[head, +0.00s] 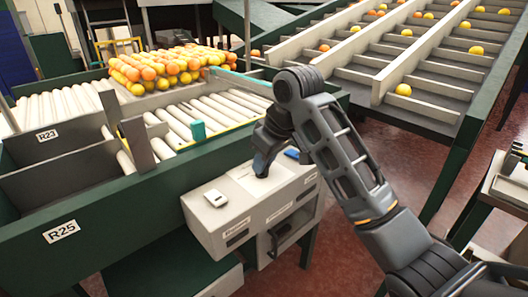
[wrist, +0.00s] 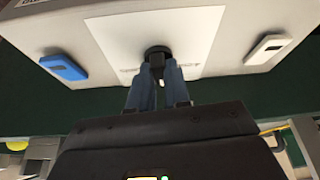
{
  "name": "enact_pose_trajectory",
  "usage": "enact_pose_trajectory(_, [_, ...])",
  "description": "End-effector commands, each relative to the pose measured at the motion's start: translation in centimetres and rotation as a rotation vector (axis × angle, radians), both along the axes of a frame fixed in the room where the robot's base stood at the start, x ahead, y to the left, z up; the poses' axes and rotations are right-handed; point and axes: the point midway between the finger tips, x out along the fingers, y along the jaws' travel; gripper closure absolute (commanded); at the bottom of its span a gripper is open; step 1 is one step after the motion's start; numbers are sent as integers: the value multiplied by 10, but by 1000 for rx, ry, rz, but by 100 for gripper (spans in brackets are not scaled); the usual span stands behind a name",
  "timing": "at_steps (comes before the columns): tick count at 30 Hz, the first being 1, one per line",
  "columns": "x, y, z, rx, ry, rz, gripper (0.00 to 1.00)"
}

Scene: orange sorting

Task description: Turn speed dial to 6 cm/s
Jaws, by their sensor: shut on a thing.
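The speed dial (wrist: 157,53) is a small black knob on a white plate (wrist: 195,40) in the wrist view. My gripper (wrist: 157,75) has its two blue-grey fingers shut on it from either side. A small white mark shows between the fingers. Lettering beside the knob is partly covered, and I cannot read the setting. In the head view my gripper (head: 264,166) reaches down onto the top of the pale control box (head: 215,232), and the dial is hidden behind it.
A white rocker switch (head: 215,198) and a blue one (head: 291,154) flank the dial plate on the box. Green-framed roller conveyors (head: 60,104) lie behind, with piled oranges (head: 165,68). A sloped sorting chute (head: 430,60) is at the right. Red floor (head: 345,250) shows beside the box.

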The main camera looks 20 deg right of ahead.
Motion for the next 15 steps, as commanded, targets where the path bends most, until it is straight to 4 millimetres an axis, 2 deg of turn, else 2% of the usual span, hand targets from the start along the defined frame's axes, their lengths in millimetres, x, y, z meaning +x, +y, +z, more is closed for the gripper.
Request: enact_pose_trajectory(15, [0,0,0,0,-2,-116,100])
